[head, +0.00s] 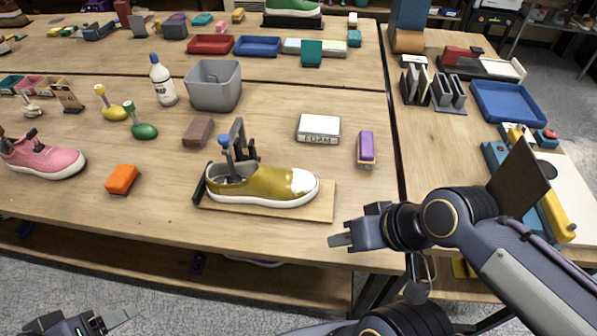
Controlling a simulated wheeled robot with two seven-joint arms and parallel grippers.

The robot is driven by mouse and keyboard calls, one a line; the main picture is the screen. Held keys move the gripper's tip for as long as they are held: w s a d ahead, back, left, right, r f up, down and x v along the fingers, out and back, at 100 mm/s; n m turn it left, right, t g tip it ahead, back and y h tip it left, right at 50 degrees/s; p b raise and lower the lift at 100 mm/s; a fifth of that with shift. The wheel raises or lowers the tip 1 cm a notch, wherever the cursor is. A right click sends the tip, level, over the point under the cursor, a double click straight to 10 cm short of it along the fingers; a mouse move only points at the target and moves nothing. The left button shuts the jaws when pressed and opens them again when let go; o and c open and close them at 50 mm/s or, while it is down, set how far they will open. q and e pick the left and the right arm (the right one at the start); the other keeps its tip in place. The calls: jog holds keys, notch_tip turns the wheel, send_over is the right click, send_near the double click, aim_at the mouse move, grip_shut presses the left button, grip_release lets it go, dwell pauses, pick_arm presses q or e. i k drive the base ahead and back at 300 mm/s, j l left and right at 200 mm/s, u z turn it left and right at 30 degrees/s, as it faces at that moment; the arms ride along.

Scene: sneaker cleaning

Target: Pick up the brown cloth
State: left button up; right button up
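A small brown folded block (198,132), which looks like the brown cloth, lies on the wooden table left of centre. It is behind the yellow sneaker and in front of the grey bin. My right gripper (340,241) is over the table's front edge, to the right of the sneaker and well apart from the brown piece. I see nothing held in it, but its finger gap is not clear. My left gripper (112,318) is at the bottom left, below the table's front edge and far from the brown piece. Its fingers are partly cut off by the frame.
The yellow sneaker (262,187) stands on a wooden board (328,203) with a clamp. An orange block (121,179), a pink shoe (42,158), a green brush (143,131), a white bottle (162,82), the grey bin (213,87), a foam block (318,128) and a purple brush (366,146) surround it.

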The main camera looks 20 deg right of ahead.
aim_at(199, 129)
jog(key=i+j, duration=0.1)
jog(key=j, duration=0.3)
jog(key=i+j, duration=0.1)
jog(key=j, duration=0.3)
jog(key=i+j, duration=0.7)
jog(key=u, duration=0.05)
